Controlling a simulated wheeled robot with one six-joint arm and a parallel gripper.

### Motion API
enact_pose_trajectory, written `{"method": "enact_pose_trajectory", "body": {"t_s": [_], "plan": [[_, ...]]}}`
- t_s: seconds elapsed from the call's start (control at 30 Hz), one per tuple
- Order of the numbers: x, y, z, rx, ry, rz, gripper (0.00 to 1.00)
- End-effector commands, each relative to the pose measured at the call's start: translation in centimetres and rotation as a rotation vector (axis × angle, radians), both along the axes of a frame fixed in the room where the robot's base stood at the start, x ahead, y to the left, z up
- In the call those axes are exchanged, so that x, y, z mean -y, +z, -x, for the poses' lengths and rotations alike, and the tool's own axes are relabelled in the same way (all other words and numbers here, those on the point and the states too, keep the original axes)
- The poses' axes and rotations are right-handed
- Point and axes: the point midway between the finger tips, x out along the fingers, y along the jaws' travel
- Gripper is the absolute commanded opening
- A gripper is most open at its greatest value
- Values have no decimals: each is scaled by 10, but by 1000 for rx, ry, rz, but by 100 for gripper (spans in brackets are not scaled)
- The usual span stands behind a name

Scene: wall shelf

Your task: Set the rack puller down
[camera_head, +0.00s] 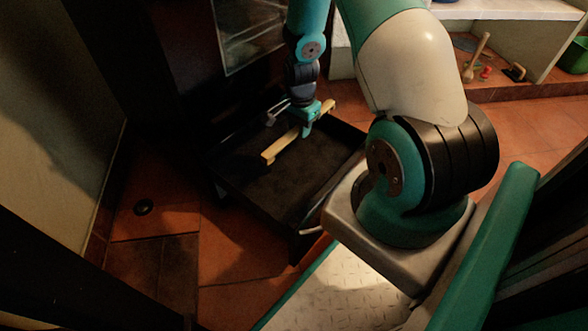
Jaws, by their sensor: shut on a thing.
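The rack puller (283,146) is a pale wooden stick. My gripper (306,130) is shut on it near its middle, from above, with one end pointing to the lower left and the other to the upper right. The puller is over a black open drawer or tray (250,200) below a dark cabinet with a glass front. I cannot tell whether the puller touches the drawer's bottom or hangs above it. The gripper hides part of the puller.
The front part of the drawer looks empty. A dark cabinet with a glass panel (245,35) stands behind it. Tiled floor (235,240) lies around it. At the upper right, a low niche holds a wooden-handled tool (477,57), a red item (486,73) and a green bin (575,55).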

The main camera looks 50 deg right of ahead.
Motion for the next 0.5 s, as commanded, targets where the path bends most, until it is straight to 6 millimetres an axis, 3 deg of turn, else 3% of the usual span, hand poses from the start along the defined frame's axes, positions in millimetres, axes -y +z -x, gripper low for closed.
{"method": "enact_pose_trajectory", "body": {"t_s": [0.03, 0.2, 0.33, 0.5], "plan": [[1, -26, 1, -3, -2, -2, 4], [1, -75, 1, -2, -2, -1, 4], [0, -103, 1, -2, 0, -1, 4], [0, -119, 0, 0, 2, 0, 4]]}}
